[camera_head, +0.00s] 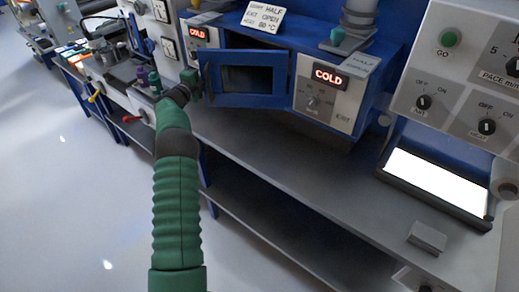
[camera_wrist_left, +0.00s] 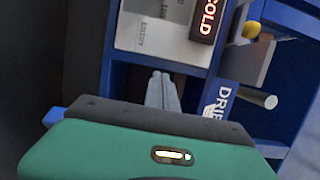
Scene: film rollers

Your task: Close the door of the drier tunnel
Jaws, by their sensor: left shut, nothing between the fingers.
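The drier tunnel (camera_head: 385,50) is a blue cabinet at the upper middle of the head view. Its blue-framed door (camera_head: 245,101) has a dark window and stands out from the front, partly open, with the dark opening behind it. My left gripper (camera_head: 190,84) is at the door's left edge; I cannot tell whether it touches it. In the left wrist view my left gripper (camera_wrist_left: 162,92) has its fingers shut together and empty, in front of a blue frame of the tunnel. My right gripper is not in view.
A red COLD display (camera_head: 329,76) sits right of the door. A grey bench (camera_head: 300,165) runs below the tunnel. A control panel (camera_head: 455,70) and a lit white plate (camera_head: 435,183) stand at the right. Other machines (camera_head: 120,70) stand at the left; the floor is clear.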

